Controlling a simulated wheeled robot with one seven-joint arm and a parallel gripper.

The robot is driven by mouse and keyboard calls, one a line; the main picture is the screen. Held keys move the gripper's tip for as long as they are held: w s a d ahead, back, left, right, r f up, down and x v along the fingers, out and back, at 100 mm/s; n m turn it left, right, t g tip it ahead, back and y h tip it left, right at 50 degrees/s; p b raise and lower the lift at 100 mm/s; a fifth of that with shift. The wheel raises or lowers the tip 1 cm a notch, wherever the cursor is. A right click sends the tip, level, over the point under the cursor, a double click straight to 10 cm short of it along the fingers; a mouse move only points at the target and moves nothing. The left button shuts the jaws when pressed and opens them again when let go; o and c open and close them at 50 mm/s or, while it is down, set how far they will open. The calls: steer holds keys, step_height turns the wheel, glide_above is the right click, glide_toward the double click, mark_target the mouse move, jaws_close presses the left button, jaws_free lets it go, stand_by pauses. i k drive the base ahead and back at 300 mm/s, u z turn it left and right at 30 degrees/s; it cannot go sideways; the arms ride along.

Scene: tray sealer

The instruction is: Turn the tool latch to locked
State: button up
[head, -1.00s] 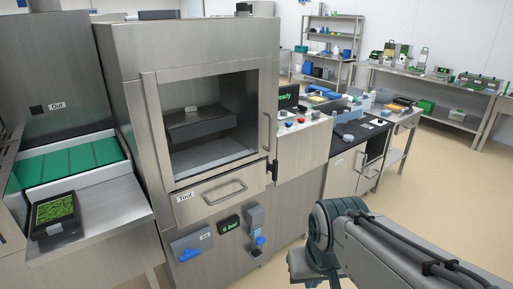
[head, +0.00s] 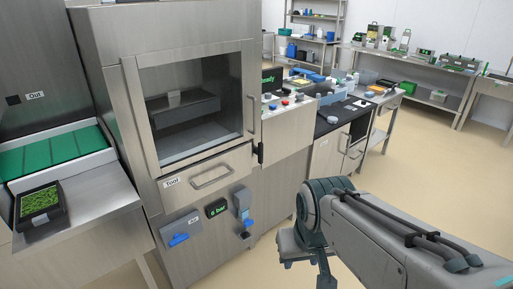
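The tool drawer (head: 228,160) is a steel front labelled "Tool" (head: 171,182), with a bar handle (head: 212,178), below the sealer's window door (head: 190,105). It looks shut. A small dark upright piece (head: 261,152) sits at the drawer's right edge. It may be the tool latch, but its setting is too small to read. My arm (head: 390,235) reaches in from the lower right, apart from the machine. Its bent joint is in front of the floor right of the sealer. My gripper's fingers do not show.
Below the drawer are a blue air handle (head: 179,240), a green-lit pressure display (head: 217,208) and a grey unit with blue parts (head: 243,205). The button panel (head: 285,103) has a display reading "Ready". A tray of green food (head: 40,203) sits at left. Open floor lies at right.

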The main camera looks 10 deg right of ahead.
mark_target(259, 151)
steer(key=k, duration=1.25)
steer(key=z, duration=0.5)
steer(key=i, duration=0.65)
steer(key=z, duration=0.55)
steer(key=i, duration=0.9)
steer(key=u, duration=0.85)
steer(key=i, duration=0.7)
steer(key=u, duration=0.65)
